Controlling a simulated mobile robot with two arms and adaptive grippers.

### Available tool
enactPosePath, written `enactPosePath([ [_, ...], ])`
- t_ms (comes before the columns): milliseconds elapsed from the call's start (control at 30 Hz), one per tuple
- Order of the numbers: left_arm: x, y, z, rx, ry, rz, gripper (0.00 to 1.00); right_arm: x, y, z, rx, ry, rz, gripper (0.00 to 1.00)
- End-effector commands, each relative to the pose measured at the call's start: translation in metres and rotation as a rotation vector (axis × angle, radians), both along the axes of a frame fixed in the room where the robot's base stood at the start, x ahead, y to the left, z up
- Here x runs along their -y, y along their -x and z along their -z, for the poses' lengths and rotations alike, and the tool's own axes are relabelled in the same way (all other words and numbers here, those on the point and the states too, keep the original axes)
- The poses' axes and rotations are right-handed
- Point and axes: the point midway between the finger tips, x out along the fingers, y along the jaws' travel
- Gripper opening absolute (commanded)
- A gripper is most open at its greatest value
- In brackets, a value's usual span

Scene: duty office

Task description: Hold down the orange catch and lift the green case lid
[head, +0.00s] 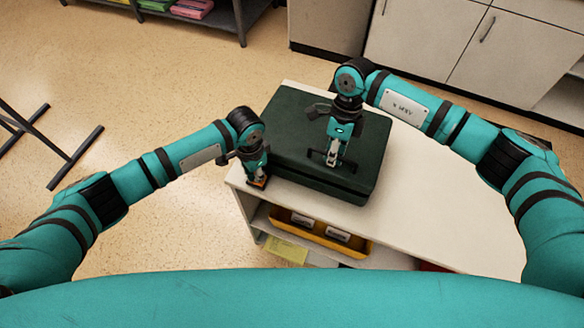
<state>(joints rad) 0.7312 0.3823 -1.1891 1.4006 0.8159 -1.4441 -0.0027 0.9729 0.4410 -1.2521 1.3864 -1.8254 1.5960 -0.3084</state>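The dark green case (285,132) lies on the white top of a low shelf unit, and its lid looks shut. A small orange piece, the catch (257,184), shows at the case's front left corner. My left gripper (256,178) points down right at the catch and covers most of it; its fingers are too small and hidden to read. My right gripper (333,160) points down over the lid near its front edge, at a dark bracket-like handle (318,155). I cannot tell whether its fingers close on the handle.
The white top (420,200) is clear to the right of the case. Below it, a shelf holds a yellow tray (300,230) with pale items. White cabinets (420,35) stand at the back. Dark metal legs (70,160) stand on the floor at left.

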Motion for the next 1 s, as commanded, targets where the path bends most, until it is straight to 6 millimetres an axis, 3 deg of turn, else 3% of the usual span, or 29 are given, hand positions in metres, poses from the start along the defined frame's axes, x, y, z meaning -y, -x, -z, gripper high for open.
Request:
enactPosePath([
  [1000,0.000,0.001,-0.001,-0.003,0.000,0.001,0.00,0.003,-0.007,-0.016,-0.034,-0.016,0.002,0.00],
])
